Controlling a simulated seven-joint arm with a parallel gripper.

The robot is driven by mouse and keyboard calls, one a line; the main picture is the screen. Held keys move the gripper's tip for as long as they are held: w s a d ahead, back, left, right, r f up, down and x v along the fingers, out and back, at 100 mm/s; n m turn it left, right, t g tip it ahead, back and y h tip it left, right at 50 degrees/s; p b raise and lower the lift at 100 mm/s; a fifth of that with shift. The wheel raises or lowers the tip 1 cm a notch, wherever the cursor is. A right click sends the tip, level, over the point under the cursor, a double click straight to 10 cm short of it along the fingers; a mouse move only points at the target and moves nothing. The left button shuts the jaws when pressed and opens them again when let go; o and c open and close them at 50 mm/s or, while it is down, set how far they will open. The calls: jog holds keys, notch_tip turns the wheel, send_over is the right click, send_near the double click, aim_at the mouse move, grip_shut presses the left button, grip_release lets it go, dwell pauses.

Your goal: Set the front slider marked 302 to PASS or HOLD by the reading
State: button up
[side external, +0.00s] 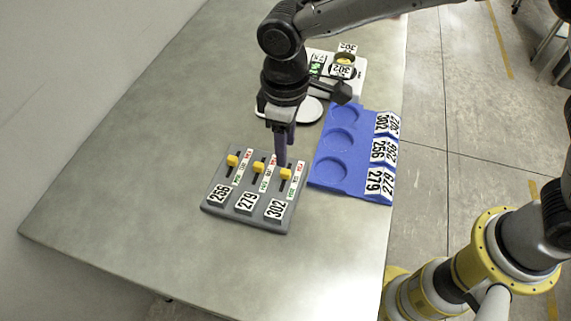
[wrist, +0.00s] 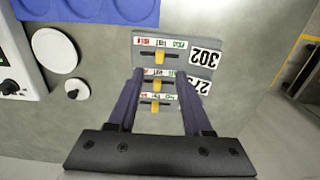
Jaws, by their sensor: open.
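The grey slider panel (side external: 246,205) carries three yellow-knobbed sliders. The slider marked 302 (side external: 286,174) is the rightmost in the side view and the top one in the wrist view (wrist: 160,57). Its knob looks near the middle of its slot, with a red label at one end and a green one at the other. My gripper (side external: 283,162) points down just above the panel near this slider. In the wrist view my gripper (wrist: 160,73) is open, its fingers apart with nothing held. The white weighing unit (side external: 357,81) has a green display (side external: 316,69), too small to read.
A blue tray (side external: 325,176) with round recesses and labels 302, 256 and 279 lies right of the panel. A dish with yellow contents (side external: 343,60) and a 302 tag sits on the weighing unit. The table's left and front are clear.

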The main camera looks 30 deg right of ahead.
aim_at(286, 171)
notch_tip(286, 171, down, 8)
jog(key=shift+r, duration=0.2)
grip_shut()
dwell(0.4)
dwell(1.1)
